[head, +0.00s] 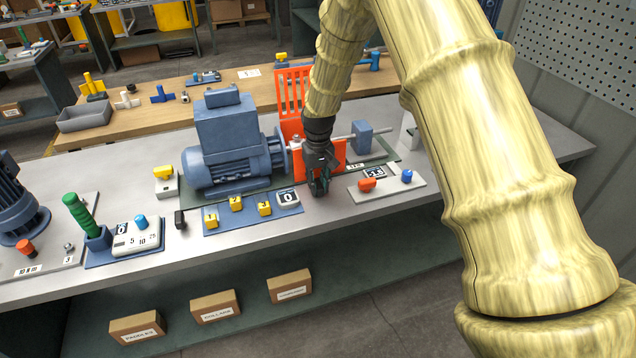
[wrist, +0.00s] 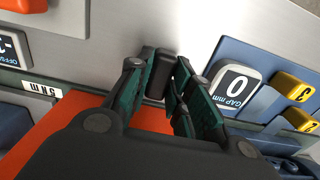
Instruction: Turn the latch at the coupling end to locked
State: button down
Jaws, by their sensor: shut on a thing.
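The latch stands between the fingertips, near the guard's orange edge. In the head view the gripper hides this latch. A similar black latch (head: 180,219) stands free at the other end of the blue motor (head: 228,148). I cannot read any locked mark on the held latch.
A blue gap panel (head: 253,218) with yellow tabs and a "0" display lies just left of my gripper. A grey plate (head: 400,191) with red and blue knobs lies to the right. A green-handled tool (head: 80,218) stands far left.

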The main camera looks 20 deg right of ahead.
aim_at(318, 183)
jog(key=shift+w+r, duration=0.1)
jog(key=shift+w, duration=0.05)
jog(key=c, duration=1.3)
grip_release()
notch_tip(318, 183, up, 12)
jog(key=shift+f, duration=0.1)
